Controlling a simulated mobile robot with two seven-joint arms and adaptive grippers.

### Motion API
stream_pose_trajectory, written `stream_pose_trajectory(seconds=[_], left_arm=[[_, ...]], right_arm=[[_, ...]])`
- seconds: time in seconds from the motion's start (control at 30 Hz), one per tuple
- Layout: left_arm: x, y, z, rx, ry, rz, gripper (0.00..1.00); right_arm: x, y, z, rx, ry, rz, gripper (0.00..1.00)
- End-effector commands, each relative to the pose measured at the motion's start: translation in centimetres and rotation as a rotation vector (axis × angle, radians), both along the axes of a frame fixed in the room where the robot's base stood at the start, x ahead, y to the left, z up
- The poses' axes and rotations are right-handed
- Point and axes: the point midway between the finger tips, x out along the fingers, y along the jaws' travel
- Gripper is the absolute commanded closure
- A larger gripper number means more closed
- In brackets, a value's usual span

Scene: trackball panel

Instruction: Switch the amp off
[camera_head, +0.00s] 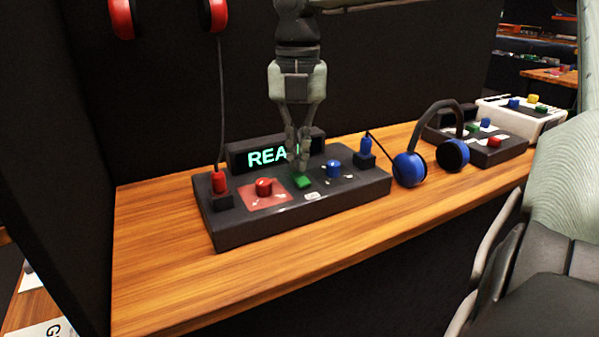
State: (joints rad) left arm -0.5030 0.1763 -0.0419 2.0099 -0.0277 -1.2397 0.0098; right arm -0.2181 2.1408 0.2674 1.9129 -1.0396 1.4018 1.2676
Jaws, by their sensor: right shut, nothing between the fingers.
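The amp (300,222) is a black box on the wooden desk, with a raised display (265,157) lit in green. Its visible letters are "REA"; the rest is hidden behind my right gripper. The top panel has a red knob (264,187) on a red patch, a green button (303,182) in the middle and a blue knob (333,169). My right gripper (299,168) points down, shut and empty, with its fingertips just behind or above the green button. I cannot tell whether they touch the panel. My left gripper is not in view.
A red plug (218,182) and a blue plug (366,146) stand at the amp's ends, with cables. Red headphones (122,18) hang at upper left; blue headphones (410,169) stand at right. A second black panel (490,155) lies farther right. The desk (160,270) in front is clear.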

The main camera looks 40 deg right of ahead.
Motion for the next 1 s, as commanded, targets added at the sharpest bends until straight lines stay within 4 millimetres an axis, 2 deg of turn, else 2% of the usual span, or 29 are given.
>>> stream_pose_trajectory(seconds=[0.03, 0.6, 1.0], left_arm=[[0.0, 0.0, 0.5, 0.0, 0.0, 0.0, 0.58], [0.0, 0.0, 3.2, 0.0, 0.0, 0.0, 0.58], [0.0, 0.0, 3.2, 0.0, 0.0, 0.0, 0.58]], right_arm=[[0.0, 0.0, 0.7, -0.001, -0.001, 0.0, 1.0], [0.0, 0.0, 5.3, 0.0, -0.001, -0.001, 1.0], [0.0, 0.0, 5.4, 0.0, 0.0, 0.0, 1.0]])
